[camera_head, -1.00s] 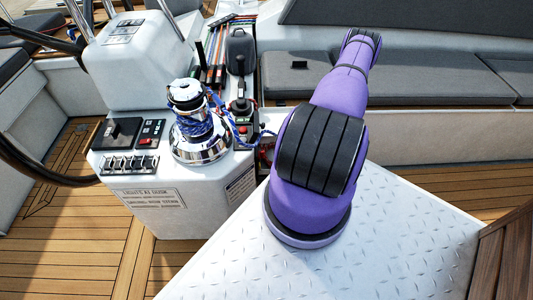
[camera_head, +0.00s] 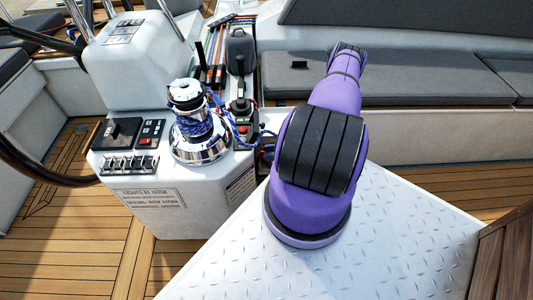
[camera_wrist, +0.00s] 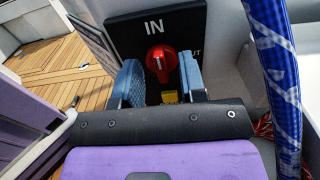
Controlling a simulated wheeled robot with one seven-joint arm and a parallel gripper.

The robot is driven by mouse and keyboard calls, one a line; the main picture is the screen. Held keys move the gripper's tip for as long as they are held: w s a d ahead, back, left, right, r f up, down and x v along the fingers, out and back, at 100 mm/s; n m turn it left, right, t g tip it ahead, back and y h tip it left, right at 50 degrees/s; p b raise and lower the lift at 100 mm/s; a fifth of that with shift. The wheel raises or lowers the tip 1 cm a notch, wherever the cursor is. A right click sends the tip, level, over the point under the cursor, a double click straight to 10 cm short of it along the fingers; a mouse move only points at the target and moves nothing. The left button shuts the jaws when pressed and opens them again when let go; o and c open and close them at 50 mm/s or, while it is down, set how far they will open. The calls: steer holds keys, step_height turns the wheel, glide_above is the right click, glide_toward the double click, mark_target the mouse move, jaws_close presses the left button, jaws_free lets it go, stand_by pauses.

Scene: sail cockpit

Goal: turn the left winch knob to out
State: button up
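A red knob (camera_wrist: 160,64) sits on a black plate (camera_wrist: 125,38) in the wrist view. The plate reads "IN" above the knob, and "UT" shows at its right, the rest of that word covered by a finger. The knob's grip bar stands nearly upright, its top end toward "IN". My gripper (camera_wrist: 160,74) has its two blue fingers apart, one on each side of the knob. Whether either finger touches it I cannot tell. In the head view my gripper is hidden behind my purple arm, and I cannot make out this knob.
A blue patterned rope (camera_wrist: 275,70) runs close along the right of the wrist view. A chrome winch (camera_head: 197,130) wound with rope stands on the white console (camera_head: 180,185). Grey seats (camera_head: 420,80) lie behind my arm. Teak floor is clear at the left.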

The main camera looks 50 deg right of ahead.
steer(key=shift+w+a, duration=0.35)
steer(key=shift+w, duration=0.05)
jaws_close()
steer(key=shift+w+d+f+m, duration=0.1)
steer(key=shift+d+m, duration=0.05)
steer(key=shift+m, duration=1.55)
steer(key=shift+w+d+f+m, duration=0.1)
steer(key=shift+w+m, duration=0.05)
steer(key=shift+m, duration=1.55)
steer(key=shift+w+d+f+m, duration=0.1)
steer(key=shift+d+m, duration=0.05)
steer(key=shift+m, duration=1.55)
